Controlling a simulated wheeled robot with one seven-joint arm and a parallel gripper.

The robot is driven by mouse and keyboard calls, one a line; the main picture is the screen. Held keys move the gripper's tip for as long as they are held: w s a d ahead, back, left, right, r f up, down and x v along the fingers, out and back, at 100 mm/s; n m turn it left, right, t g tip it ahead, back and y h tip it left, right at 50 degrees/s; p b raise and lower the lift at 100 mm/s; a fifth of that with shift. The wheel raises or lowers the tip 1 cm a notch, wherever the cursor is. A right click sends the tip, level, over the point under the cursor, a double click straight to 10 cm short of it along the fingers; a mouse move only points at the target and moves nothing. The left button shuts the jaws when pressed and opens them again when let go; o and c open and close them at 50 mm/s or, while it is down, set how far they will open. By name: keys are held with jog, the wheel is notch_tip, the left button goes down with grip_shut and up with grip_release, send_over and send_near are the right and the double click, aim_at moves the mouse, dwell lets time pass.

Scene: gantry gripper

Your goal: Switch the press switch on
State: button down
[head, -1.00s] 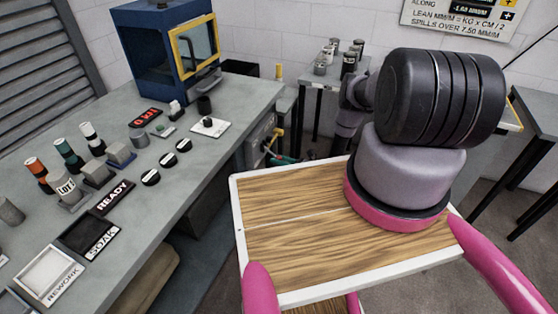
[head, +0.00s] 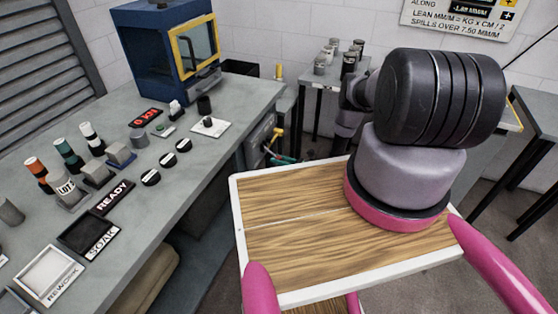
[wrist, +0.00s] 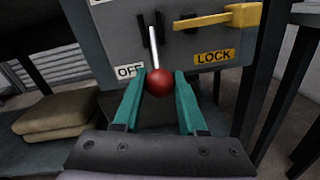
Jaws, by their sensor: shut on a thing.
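The press switch is a lever (wrist: 153,48) with a pale rod and a red ball knob (wrist: 160,82) at its lower end. It sits on a grey panel (wrist: 108,42) and points down beside an OFF label (wrist: 130,71). My gripper (wrist: 160,77) has its teal fingers on either side of the red knob and is shut on it. In the head view the panel (head: 259,132) is on the right end of the workbench, and my teal fingers show small beside it (head: 281,159).
A yellow handle (wrist: 225,18) with a LOCK label (wrist: 212,57) is on the panel, right of the lever. Dark legs stand at right in the wrist view, and folded sacks (wrist: 55,115) lie at left. The workbench top (head: 215,150) carries knobs, trays and a blue cabinet (head: 150,45).

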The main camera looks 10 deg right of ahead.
aim_at(279, 156)
jog(key=shift+s+d+r+g+h, duration=0.2)
jog(key=shift+d+r+g+h, duration=0.05)
jog(key=shift+r+g+h, duration=0.4)
jog(key=shift+s+d+r+g+h, duration=0.15)
jog(key=shift+d+r+g+h, duration=0.1)
jog(key=shift+r+g+h, duration=0.4)
notch_tip(279, 156, up, 6)
jog(key=g+h, duration=0.1)
jog(key=h, duration=0.1)
jog(key=g+h, duration=0.1)
jog(key=h, duration=0.1)
jog(key=g+h, duration=0.1)
jog(key=g, duration=0.1)
jog(key=shift+a+f+h, duration=0.15)
jog(key=shift+f+h, duration=0.1)
jog(key=shift+h, duration=0.15)
jog(key=shift+w+a+r+g+h, duration=0.2)
jog(key=shift+r+g+h, duration=0.35)
jog(key=shift+h, duration=0.15)
jog(key=shift+w+a+r+g+h, duration=0.15)
jog(key=shift+r+g+h, duration=0.35)
jog(key=shift+h, duration=0.2)
jog(key=shift+c, duration=2.3)
grip_release()
